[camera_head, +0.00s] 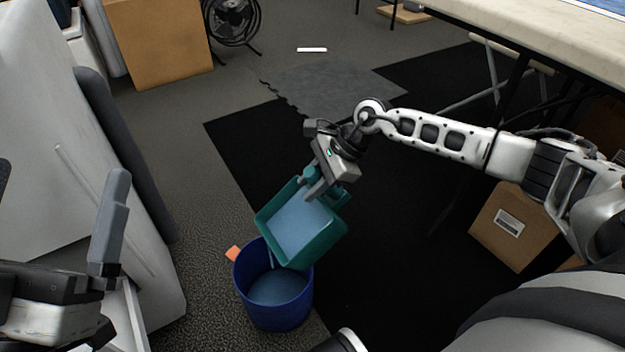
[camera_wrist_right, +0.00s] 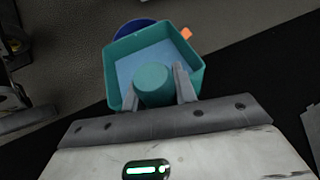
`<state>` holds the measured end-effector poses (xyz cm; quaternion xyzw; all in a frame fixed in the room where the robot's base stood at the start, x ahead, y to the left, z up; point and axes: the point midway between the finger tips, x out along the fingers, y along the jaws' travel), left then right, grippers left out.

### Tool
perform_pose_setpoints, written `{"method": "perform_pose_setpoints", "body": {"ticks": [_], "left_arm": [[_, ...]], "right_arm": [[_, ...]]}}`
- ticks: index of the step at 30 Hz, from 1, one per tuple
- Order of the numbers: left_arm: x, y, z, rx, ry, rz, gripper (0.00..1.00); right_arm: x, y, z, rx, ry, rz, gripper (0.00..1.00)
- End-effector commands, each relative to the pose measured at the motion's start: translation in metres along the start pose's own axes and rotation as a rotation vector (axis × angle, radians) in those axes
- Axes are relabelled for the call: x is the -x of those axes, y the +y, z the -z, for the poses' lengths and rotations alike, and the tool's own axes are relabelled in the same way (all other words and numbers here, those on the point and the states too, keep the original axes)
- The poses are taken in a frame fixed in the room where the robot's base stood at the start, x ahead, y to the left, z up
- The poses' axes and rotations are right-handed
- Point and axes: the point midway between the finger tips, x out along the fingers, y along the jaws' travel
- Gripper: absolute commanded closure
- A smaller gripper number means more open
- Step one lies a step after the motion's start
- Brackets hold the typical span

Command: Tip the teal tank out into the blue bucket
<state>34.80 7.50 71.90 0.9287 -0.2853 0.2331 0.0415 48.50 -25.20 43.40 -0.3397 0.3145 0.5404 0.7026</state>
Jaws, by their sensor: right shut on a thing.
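The teal tank (camera_head: 325,243) is an open box with light blue content inside. It is tilted, its low edge over the rim of the blue bucket (camera_head: 262,318). Light blue content also shows inside the bucket, which stands upright on the floor. My right gripper (camera_head: 312,184) is shut on the tank's round teal knob; in the right wrist view the knob (camera_wrist_right: 153,82) sits between the fingers, with the tank (camera_wrist_right: 196,78) beyond. The bucket's rim (camera_wrist_right: 130,27) shows behind the tank there. My left gripper (camera_head: 60,180) is at the left edge, fingers apart and empty.
An orange tab (camera_head: 233,253) is at the bucket's left rim. A white panel (camera_head: 60,130) stands at left. A cardboard box (camera_head: 512,228) is at right under a table (camera_head: 540,30). A fan (camera_head: 232,20) stands at the back. Dark floor mats lie behind the bucket.

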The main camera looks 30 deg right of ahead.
Motion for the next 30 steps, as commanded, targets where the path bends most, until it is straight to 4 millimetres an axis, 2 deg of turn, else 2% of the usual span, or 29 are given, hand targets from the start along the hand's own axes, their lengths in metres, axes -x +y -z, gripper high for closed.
{"method": "perform_pose_setpoints", "body": {"ticks": [1,30], "left_arm": [[0.000,0.000,0.000,0.016,-0.013,0.004,0.00],[0.017,0.002,-0.037,0.272,-0.266,0.083,0.00]], "right_arm": [[0.003,-0.003,-0.005,0.004,-0.002,0.007,1.00],[0.001,-0.001,-0.015,0.025,0.080,0.015,1.00]]}}
